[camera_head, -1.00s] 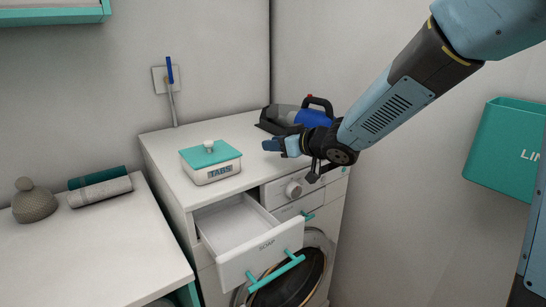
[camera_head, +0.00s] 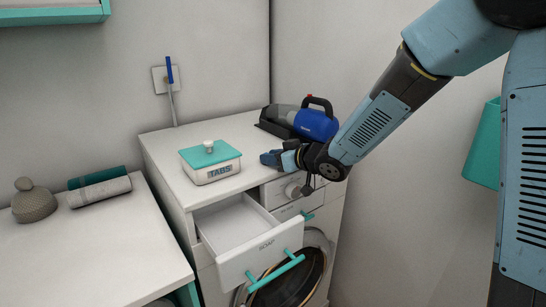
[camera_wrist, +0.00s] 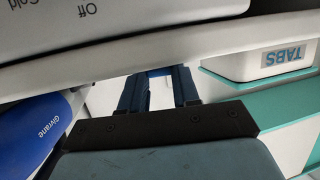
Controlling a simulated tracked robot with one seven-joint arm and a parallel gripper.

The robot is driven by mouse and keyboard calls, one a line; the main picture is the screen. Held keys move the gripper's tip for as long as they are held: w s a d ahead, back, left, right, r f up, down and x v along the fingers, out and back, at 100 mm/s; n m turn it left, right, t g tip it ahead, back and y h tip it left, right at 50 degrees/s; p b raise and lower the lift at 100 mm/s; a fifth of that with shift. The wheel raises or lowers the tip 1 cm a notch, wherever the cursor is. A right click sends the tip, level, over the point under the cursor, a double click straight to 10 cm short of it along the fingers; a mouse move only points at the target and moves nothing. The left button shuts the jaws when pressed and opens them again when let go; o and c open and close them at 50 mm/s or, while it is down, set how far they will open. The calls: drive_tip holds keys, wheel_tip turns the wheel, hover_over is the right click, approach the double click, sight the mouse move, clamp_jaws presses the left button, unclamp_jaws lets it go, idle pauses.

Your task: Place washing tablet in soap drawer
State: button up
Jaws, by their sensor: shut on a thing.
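The soap drawer (camera_head: 258,257), labelled SOAP with a teal handle, is pulled open and looks empty inside from here. My gripper (camera_head: 268,158) is above the counter's right part, between the TABS box and the hand vacuum, up and to the right of the drawer. In the wrist view the blue fingers (camera_wrist: 160,85) are shut with a small bluish thing (camera_wrist: 159,72) between them. It seems to be the washing tablet, but the fingers mostly hide it. The TABS box (camera_head: 213,172) stands on the counter with its teal lid on; it also shows in the wrist view (camera_wrist: 265,62).
The blue and black hand vacuum (camera_head: 316,124) stands just behind my gripper. The dial (camera_head: 293,190) is on the front panel right of the drawer.

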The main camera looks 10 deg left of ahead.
drive_tip(key=o, duration=1)
drive_tip(key=v, duration=1.3)
drive_tip(key=shift+s+d+r, duration=0.1)
drive_tip(key=shift+s+r, duration=0.2)
drive_tip(key=shift+s, duration=0.2)
